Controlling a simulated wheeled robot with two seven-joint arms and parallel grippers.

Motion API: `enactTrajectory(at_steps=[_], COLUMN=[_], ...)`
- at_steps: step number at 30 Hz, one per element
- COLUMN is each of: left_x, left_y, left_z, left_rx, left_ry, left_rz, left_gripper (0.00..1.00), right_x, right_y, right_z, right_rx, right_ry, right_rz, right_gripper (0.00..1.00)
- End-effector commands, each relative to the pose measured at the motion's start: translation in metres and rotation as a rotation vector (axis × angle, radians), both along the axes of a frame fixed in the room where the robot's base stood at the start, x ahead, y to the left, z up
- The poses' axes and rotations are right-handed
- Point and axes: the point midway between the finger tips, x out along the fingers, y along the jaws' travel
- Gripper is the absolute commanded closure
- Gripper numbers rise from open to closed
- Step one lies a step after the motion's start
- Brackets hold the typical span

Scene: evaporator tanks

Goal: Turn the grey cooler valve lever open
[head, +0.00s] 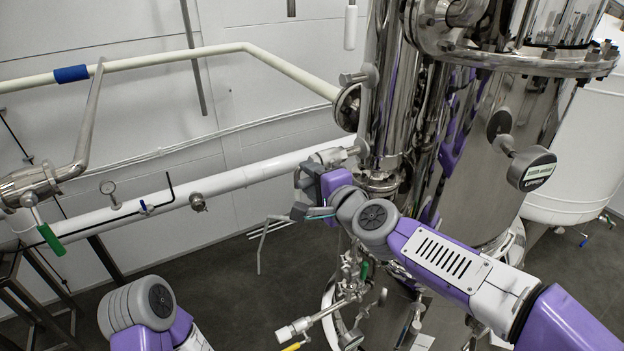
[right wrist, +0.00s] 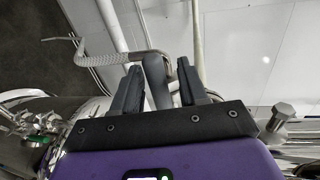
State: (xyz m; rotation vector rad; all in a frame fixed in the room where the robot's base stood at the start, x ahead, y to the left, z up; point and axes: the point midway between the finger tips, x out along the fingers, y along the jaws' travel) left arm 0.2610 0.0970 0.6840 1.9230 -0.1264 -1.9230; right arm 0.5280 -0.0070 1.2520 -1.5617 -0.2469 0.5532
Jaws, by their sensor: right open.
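The grey lever (right wrist: 157,83) shows in the right wrist view as a thick dark grey bar. It stands between the two fingers of my right gripper (right wrist: 159,72), with a gap visible on each side. The gripper is open around it and not closed on it. In the head view my right gripper (head: 304,196) is beside the lower end of the shiny steel column, and its wrist and fingers largely hide the lever there. My left gripper is out of view; only part of my left arm shows at the bottom left.
A braided hose (right wrist: 108,59) passes close beyond the fingertips. A steel column (head: 385,110) and a large tank (head: 475,165) stand close on the right. A white pipe (head: 235,178) runs along the wall. Small valves and pipework (head: 350,285) lie below the gripper.

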Motion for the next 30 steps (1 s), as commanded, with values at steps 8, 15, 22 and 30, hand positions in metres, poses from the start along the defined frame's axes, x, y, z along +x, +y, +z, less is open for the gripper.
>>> enactTrajectory(at_steps=[8,15,22,30], left_x=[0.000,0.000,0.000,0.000], left_y=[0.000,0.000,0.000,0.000], left_z=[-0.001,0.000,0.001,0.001], left_rx=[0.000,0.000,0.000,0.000], left_ry=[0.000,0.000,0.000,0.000], left_rz=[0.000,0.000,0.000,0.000], left_gripper=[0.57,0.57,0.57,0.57], right_x=[-0.017,-0.049,-0.064,-0.065], right_y=[-0.011,-0.028,-0.036,-0.036], right_z=[0.005,0.012,0.015,0.015], right_rx=[-0.001,0.001,0.000,0.001], right_ry=[-0.003,-0.002,-0.001,0.000], right_rz=[-0.002,-0.002,-0.001,0.000], right_gripper=[0.57,0.57,0.57,0.57])
